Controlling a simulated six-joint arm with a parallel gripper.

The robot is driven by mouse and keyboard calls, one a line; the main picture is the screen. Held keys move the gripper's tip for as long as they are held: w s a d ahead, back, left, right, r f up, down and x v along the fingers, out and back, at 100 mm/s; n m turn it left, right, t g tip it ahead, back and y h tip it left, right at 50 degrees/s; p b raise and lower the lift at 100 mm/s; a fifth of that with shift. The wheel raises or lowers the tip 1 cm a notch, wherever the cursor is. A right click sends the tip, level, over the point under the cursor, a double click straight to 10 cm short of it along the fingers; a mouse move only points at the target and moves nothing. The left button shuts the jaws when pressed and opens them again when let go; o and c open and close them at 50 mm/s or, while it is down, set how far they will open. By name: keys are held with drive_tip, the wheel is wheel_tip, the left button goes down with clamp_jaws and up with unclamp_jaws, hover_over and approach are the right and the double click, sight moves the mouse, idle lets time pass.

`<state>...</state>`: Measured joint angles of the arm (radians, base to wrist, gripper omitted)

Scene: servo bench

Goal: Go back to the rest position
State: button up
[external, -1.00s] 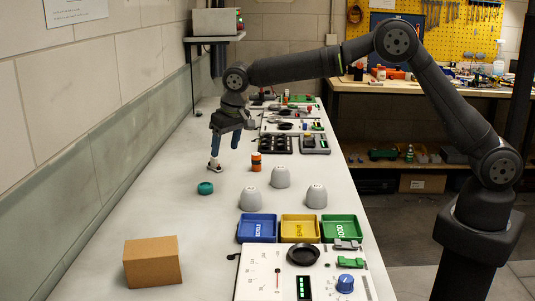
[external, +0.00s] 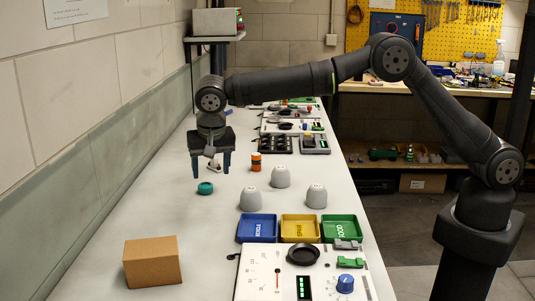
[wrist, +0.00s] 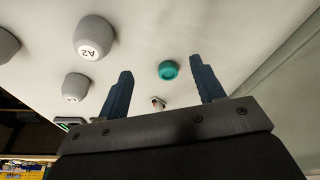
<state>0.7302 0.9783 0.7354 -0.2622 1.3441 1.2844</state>
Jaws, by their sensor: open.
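My gripper (external: 210,168) hangs over the far left part of the white bench, its two blue fingers pointing down and spread apart with nothing between them. In the wrist view the open fingers (wrist: 166,88) frame a teal round piece (wrist: 168,70), which lies on the bench beyond the tips. The teal piece (external: 205,188) shows just in front of my gripper in the external view. A small white and red item (external: 214,166) stands behind and partly between the fingers; its shape is partly hidden.
An orange and black cylinder (external: 256,162) and three grey cups (external: 280,177) stand to the right. Blue (external: 258,228), yellow (external: 299,228) and green (external: 341,228) trays sit in front of them. A cardboard box (external: 152,262) is at the front left. The wall (external: 90,140) runs along the left.

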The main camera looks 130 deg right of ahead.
drive_tip(key=w+f, duration=0.1)
drive_tip(key=w+a, duration=0.1)
drive_tip(key=w+f, duration=0.1)
drive_tip(key=w, duration=0.1)
drive_tip(key=shift+w+a+f, duration=0.1)
drive_tip(key=shift+a+f, duration=0.15)
drive_tip(key=shift+f, duration=0.1)
